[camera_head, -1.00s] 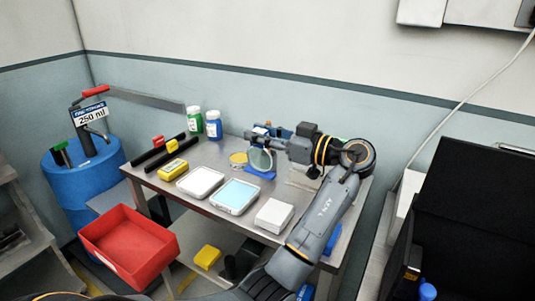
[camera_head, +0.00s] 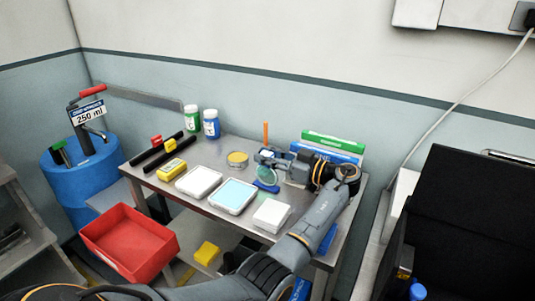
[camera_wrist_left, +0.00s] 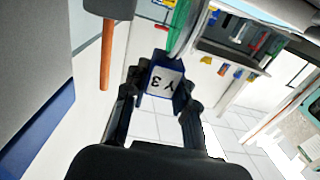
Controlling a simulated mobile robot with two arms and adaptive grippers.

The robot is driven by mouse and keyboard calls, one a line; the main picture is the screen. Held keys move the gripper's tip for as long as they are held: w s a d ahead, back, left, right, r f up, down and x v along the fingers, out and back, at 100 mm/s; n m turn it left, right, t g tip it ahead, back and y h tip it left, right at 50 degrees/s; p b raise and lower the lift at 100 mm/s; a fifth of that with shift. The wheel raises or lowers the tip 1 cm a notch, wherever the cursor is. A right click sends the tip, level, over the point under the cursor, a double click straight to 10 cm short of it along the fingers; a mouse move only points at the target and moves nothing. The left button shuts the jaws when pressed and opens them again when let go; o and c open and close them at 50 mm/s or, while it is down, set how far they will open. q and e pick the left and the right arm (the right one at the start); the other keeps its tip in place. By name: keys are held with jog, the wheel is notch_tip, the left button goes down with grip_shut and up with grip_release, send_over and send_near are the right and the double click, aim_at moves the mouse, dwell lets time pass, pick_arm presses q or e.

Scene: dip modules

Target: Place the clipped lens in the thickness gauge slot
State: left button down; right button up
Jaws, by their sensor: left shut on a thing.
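My left gripper (camera_head: 266,156) is over the back right part of the metal table (camera_head: 212,153). A round, clear greenish lens (camera_head: 267,173) hangs below the gripper in the head view. The green-edged lens (camera_wrist_left: 179,24) extends beyond the clip in the wrist view. A flat blue piece (camera_head: 266,187) shows just under the lens; I cannot tell whether they touch. I cannot clearly identify the thickness gauge or its slot. My right gripper is out of view.
An orange rod (camera_head: 265,133) stands just behind the gripper. Green (camera_head: 333,139) and blue (camera_head: 327,152) boxes stand beyond the wrist. A yellow disc (camera_head: 238,158), a blue-topped tray (camera_head: 233,208) and a white box (camera_head: 272,224) lie nearby. A red bin (camera_head: 125,260) is below left.

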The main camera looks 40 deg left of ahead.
pick_arm(q)
jog(key=shift+f, duration=0.15)
jog(key=c, duration=1.1)
grip_release()
